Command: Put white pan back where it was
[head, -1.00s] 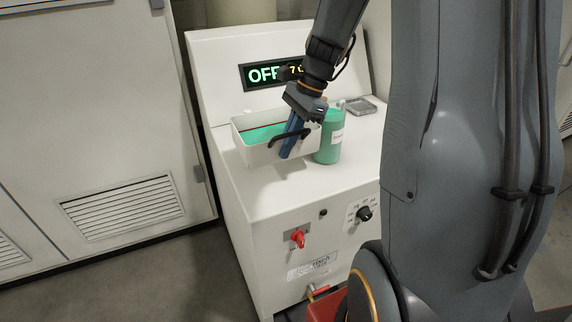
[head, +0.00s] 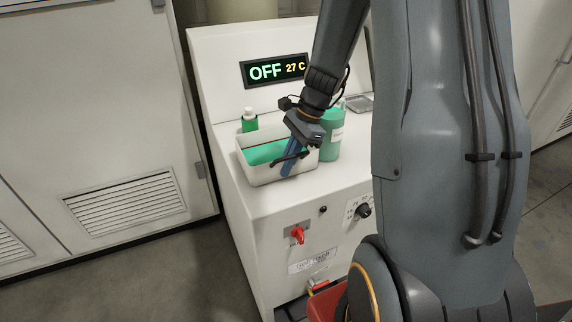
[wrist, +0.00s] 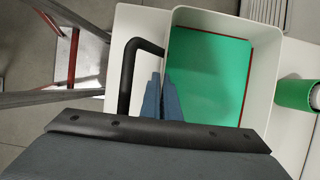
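The white pan (head: 262,174) is a rectangular tray, green inside, with a black handle (head: 290,157) on its near side. It is level at the left part of the white machine's top; I cannot tell whether it touches the surface. My gripper (head: 287,171) points down with its blue fingers at the handle-side wall. In the wrist view, the fingers (wrist: 162,100) pinch the pan wall, one on each side, beside the handle (wrist: 127,75). The pan's green inside (wrist: 208,75) fills the right of that view. The pan's underside is hidden.
A green bottle (head: 330,138) stands close to the pan's right, and another green bottle (head: 250,121) stands behind it. The machine (head: 262,218) has a display reading OFF 27 C (head: 277,70), a red switch (head: 297,235) and a black knob (head: 362,210) in front.

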